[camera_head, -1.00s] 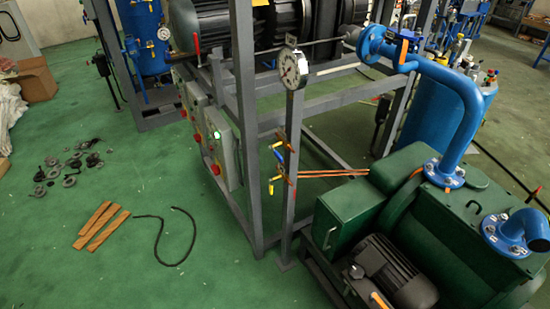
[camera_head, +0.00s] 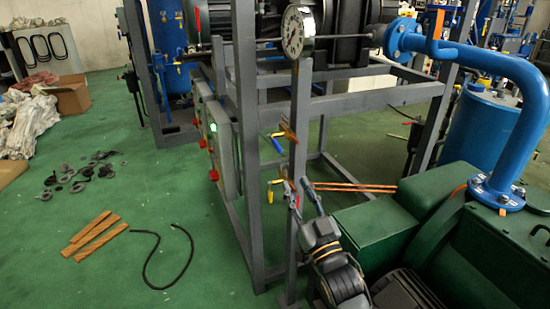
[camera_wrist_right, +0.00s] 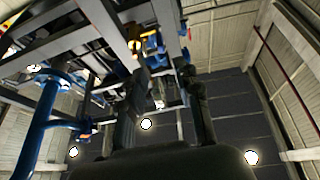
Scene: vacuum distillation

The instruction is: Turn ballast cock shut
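A grey post carries small valves below a round gauge (camera_head: 297,33). An orange-handled cock (camera_head: 287,130) is highest, a yellow-handled one with a blue part (camera_head: 278,146) is under it, and a yellow handle (camera_head: 275,182) is lower. I cannot tell which is the ballast cock. My right gripper (camera_head: 300,184) reaches up in front of the post, fingers apart, near the lower valve. A small red part shows between the fingers. In the right wrist view, the open right gripper (camera_wrist_right: 158,80) points up, with an orange handle (camera_wrist_right: 148,33) beyond its tips. My left gripper is out of view.
The grey steel frame (camera_head: 246,150) stands just left of the post. The green pump housing (camera_head: 385,225) and blue pipe (camera_head: 525,130) crowd the right. Wooden strips (camera_head: 96,235) and a black hose (camera_head: 148,262) lie on the open green floor at left.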

